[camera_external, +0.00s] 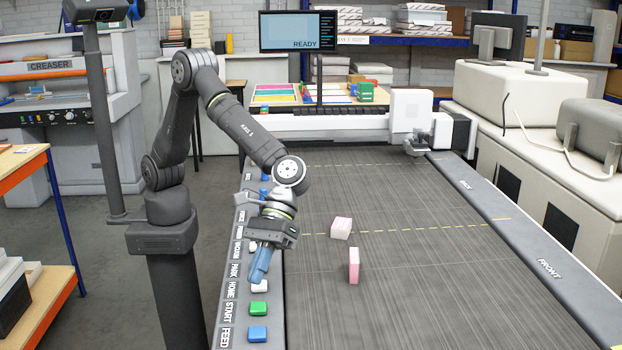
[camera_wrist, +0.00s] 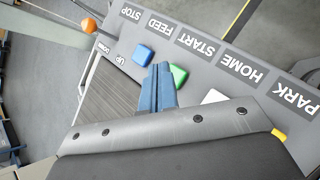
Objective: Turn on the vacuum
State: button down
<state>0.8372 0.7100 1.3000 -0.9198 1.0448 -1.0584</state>
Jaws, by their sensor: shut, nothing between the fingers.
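A grey control strip (camera_external: 240,308) with labelled buttons runs along the left edge of the cutting table. The VACUUM label (camera_external: 238,250) is beside my gripper; a white bit next to it may be its button, mostly hidden by the gripper. My gripper (camera_external: 257,279) is shut and empty, its blue fingers pointing down over the strip near PARK and HOME. Below the tips are a white button (camera_external: 259,286), a green button (camera_external: 259,308) and a blue button (camera_external: 258,333). In the wrist view the closed fingertips (camera_wrist: 163,66) overlap the strip between the blue and green buttons; VACUUM is not visible there.
Two small pink-and-white blocks (camera_external: 341,228) (camera_external: 354,266) are on the dark table bed (camera_external: 420,280). A white gantry (camera_external: 330,122) crosses its far end. A monitor (camera_external: 298,32) reads READY. An orange ball-shaped knob (camera_wrist: 88,25) is near the STOP label in the wrist view.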

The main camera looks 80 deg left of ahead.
jog(key=a+r+m+t+y, duration=0.3)
jog(key=a+r+m+y, duration=0.1)
jog(key=a, duration=0.7)
jog(key=s+a+r+m+t+y, duration=0.1)
jog(key=a+r+m+t+y, duration=0.2)
jog(key=a+r, duration=0.3)
jog(key=a+y, duration=0.1)
jog(key=a, duration=0.4)
jog(key=shift+s+m, duration=0.25)
jog(key=shift+m, duration=0.15)
jog(key=shift+a+f, duration=0.1)
jog(key=shift+f, duration=0.05)
jog(key=f, duration=0.4)
jog(key=w+f, duration=0.1)
jog(key=f, duration=0.4)
jog(key=w+f, duration=0.1)
jog(key=f, duration=0.3)
jog(key=shift+w+f, duration=0.1)
jog(key=shift+f, duration=0.2)
jog(key=shift+w+f, duration=0.2)
jog(key=shift+f, duration=0.1)
jog(key=shift+s, duration=0.15)
